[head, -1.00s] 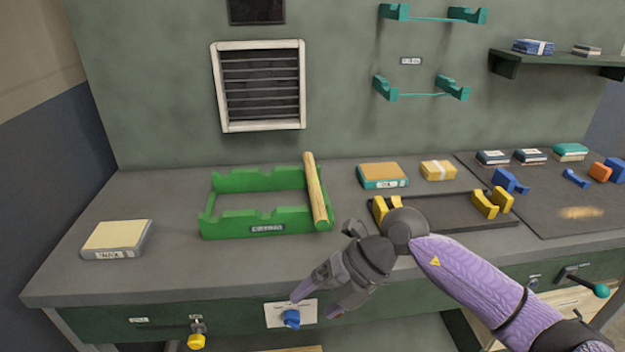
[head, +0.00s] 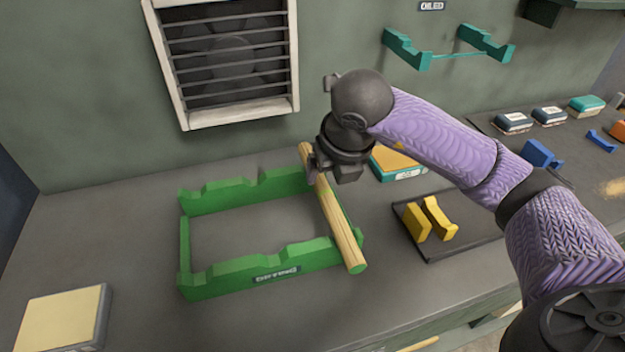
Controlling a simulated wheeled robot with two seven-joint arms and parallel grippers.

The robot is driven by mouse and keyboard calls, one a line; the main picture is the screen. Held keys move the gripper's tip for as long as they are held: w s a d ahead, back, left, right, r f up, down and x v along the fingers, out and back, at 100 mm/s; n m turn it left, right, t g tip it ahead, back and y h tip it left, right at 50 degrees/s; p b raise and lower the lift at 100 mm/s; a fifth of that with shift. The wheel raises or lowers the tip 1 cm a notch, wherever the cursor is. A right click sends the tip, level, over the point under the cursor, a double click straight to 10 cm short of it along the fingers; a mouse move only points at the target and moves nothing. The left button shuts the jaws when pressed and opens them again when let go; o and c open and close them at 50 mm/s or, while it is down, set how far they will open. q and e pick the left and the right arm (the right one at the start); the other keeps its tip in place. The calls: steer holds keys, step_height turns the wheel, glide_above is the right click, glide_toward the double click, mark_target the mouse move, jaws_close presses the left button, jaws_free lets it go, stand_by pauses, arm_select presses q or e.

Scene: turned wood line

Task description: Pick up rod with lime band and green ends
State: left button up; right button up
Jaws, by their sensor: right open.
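A pale wooden rod (head: 341,228) lies across the right end of the green rack (head: 222,277), resting on its front and back rails. A lime band cannot be made out, as my gripper covers part of the rod. My right gripper (head: 318,178) is open at the rod's upper half, with its fingers pointing down close to the rod. Whether both fingers straddle it is partly hidden. My left gripper is not in view.
An orange-and-teal block (head: 398,165) lies just right of my right gripper. A black tray (head: 460,240) with yellow supports (head: 428,220) stands further right. A cream block (head: 62,318) lies at the front left. A vent (head: 225,60) is on the wall behind.

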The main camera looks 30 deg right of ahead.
mark_target(328, 194)
steer(key=x, duration=0.2)
steer(key=b+x, duration=0.1)
steer(key=x, duration=0.2)
steer(key=s+b+x, duration=0.1)
steer(key=x, duration=0.1)
steer(key=shift+w+a+f, duration=0.1)
steer(key=shift+w+f, duration=0.05)
steer(key=shift+f, duration=0.4)
steer(key=shift+w+f, duration=0.15)
steer(key=shift+f, duration=0.05)
steer(key=shift+r, duration=0.1)
steer(key=c, duration=0.9)
steer(key=shift+c, duration=1.2)
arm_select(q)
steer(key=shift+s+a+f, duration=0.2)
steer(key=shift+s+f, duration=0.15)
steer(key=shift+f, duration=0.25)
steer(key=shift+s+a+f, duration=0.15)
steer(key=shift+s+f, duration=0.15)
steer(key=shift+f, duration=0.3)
arm_select(e)
jaws_close()
